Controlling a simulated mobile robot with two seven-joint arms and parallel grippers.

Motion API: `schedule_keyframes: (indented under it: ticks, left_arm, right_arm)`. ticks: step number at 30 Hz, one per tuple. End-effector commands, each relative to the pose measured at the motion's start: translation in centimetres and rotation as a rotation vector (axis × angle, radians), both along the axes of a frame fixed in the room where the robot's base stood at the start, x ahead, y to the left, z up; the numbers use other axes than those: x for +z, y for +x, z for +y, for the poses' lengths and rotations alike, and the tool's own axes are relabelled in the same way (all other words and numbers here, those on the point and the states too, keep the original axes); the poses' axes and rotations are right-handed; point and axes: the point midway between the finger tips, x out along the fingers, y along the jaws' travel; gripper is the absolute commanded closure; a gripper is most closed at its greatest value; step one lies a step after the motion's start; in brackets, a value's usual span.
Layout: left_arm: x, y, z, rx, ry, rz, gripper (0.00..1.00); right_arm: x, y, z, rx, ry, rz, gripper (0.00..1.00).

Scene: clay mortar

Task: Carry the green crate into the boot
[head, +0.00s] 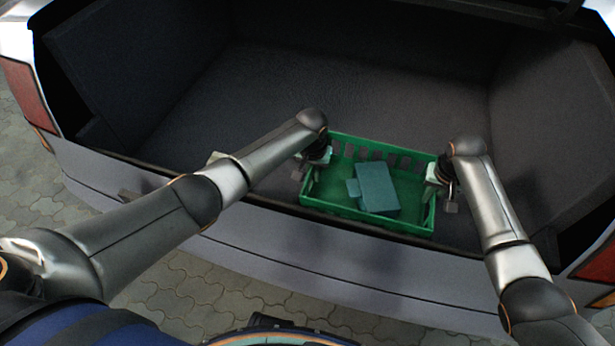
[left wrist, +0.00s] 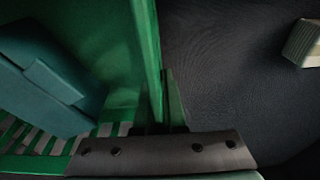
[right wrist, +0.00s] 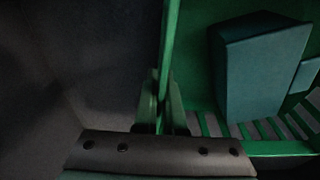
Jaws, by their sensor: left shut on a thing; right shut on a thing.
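The green crate (head: 337,208) is in the boot (head: 270,85), just inside its front sill, with a teal box (head: 377,188) lying in it. My left gripper (head: 317,158) is shut on the crate's left wall, which also shows in the left wrist view (left wrist: 146,50). My right gripper (head: 437,178) is shut on the crate's right wall, which also shows in the right wrist view (right wrist: 169,45). The teal box appears in the left wrist view (left wrist: 50,85) and the right wrist view (right wrist: 262,70). Whether the crate touches the boot floor I cannot tell.
The bumper and sill (head: 270,230) run along the crate's near side. A small pale object (left wrist: 302,43) lies left of the crate, partly hidden by my left arm in the head view. Paving (head: 220,290) lies below.

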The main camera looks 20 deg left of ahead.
Motion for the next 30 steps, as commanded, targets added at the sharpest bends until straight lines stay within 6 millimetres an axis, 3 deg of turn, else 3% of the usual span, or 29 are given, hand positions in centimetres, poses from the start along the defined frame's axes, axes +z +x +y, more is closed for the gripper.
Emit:
schedule_keyframes:
  ticks: [4, 5, 12, 23, 30]
  left_arm:
    - [-1.0, 0.1, 0.0, 0.000, -0.001, -0.002, 1.00]
    - [-0.9, 0.0, 0.0, 0.000, 0.000, 0.000, 0.90]
    - [-0.7, 0.0, 0.0, 0.000, 0.000, 0.000, 0.63]
    - [-0.4, 0.0, 0.0, 0.000, 0.000, 0.000, 0.63]
    - [2.3, -0.4, 0.0, -0.001, -0.001, -0.003, 0.63]
  right_arm:
    - [-1.0, 0.1, 0.1, 0.000, 0.001, -0.003, 1.00]
    - [-0.8, 0.0, 0.0, 0.000, 0.001, -0.001, 0.90]
    - [-0.7, 0.0, 0.0, 0.000, 0.000, 0.000, 0.63]
    - [-0.7, 0.0, 0.0, 0.000, 0.000, 0.000, 0.63]
    - [-0.7, 0.0, 0.0, 0.000, 0.000, 0.000, 0.63]
